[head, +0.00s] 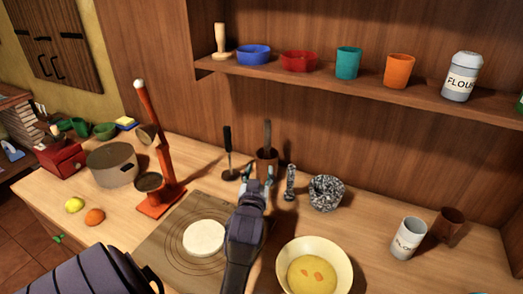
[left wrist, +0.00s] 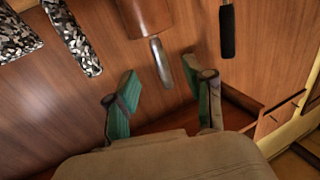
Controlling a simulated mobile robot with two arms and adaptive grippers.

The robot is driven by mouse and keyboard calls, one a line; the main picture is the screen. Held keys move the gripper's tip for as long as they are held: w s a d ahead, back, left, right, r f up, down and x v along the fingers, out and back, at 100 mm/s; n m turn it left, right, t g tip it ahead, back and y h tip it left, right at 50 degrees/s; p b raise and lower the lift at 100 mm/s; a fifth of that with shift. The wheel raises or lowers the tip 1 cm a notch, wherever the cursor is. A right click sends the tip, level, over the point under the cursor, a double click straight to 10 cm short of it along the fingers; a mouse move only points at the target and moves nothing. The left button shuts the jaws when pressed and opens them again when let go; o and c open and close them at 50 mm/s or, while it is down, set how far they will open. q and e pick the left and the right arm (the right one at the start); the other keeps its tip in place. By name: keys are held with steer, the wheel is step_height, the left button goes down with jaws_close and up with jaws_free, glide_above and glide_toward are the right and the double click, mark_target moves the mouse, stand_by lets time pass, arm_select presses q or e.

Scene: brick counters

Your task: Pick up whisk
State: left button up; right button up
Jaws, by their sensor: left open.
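A grey handle (head: 268,135), probably the whisk's, sticks up out of a brown cup (head: 266,163) at the back of the counter. Any wire end is hidden inside the cup, so I cannot confirm it is a whisk. My left gripper (head: 258,180) is in front of the cup, open and empty. In the left wrist view the handle (left wrist: 160,62) points out of the cup (left wrist: 145,14) toward the gap between the green-tipped fingers of my left gripper (left wrist: 160,82). Whether the fingers flank it in depth is unclear. My right gripper is not in view.
A black-handled tool (head: 228,150) stands left of the cup. A speckled pestle (head: 290,182) and mortar (head: 326,193) are on its right. Dough (head: 204,238) lies on a mat, and a bowl of egg (head: 337,250) is in front. A shelf (head: 340,82) runs above.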

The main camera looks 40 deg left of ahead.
mark_target(267, 146)
arm_select(q)
steer(key=w+a, duration=0.1)
steer(key=w, duration=0.1)
steer(key=w+a+r+p, duration=0.1)
steer(key=w, duration=0.1)
steer(key=w+a, duration=0.1)
steer(key=w, duration=0.1)
steer(key=shift+a+r, duration=0.25)
steer(key=shift+r, duration=0.05)
steer(key=p+x, duration=0.1)
steer(key=x, duration=0.1)
steer(key=shift+w+a+f, duration=0.15)
steer(key=shift+w+a, duration=0.1)
steer(key=x, duration=0.1)
steer(key=p+x, duration=0.1)
steer(key=x, duration=0.1)
steer(key=shift+w+a+f, duration=0.1)
steer(key=shift+w+f, duration=0.1)
steer(key=shift+f, duration=0.05)
steer(key=shift+w+a+f, duration=0.1)
steer(key=shift+w+a, duration=0.1)
jaws_close()
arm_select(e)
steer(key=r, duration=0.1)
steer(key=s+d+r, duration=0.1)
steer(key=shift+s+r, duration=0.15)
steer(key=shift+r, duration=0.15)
